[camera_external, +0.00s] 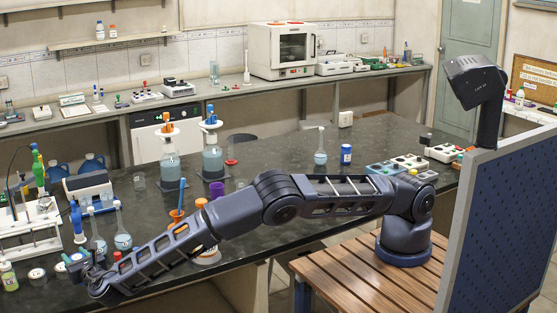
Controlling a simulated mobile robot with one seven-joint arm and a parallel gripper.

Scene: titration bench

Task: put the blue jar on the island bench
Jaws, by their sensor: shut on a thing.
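A small blue jar (346,154) with a pale label stands upright on the dark-topped island bench (300,152), right of a flask with clear blue liquid. My arm reaches left across the front of the bench. My gripper (78,268) is at the bench's front left end, far from this jar. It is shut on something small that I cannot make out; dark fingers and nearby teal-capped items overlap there. Whether the held thing touches the bench cannot be told.
Near my gripper stand flasks with blue liquid (122,238), low white-topped jars (37,275) and a green-capped bottle (8,276). Two large pump-top bottles (212,160) stand farther back. Colored racks (385,168) are near my base. Clear bench top lies around the blue jar.

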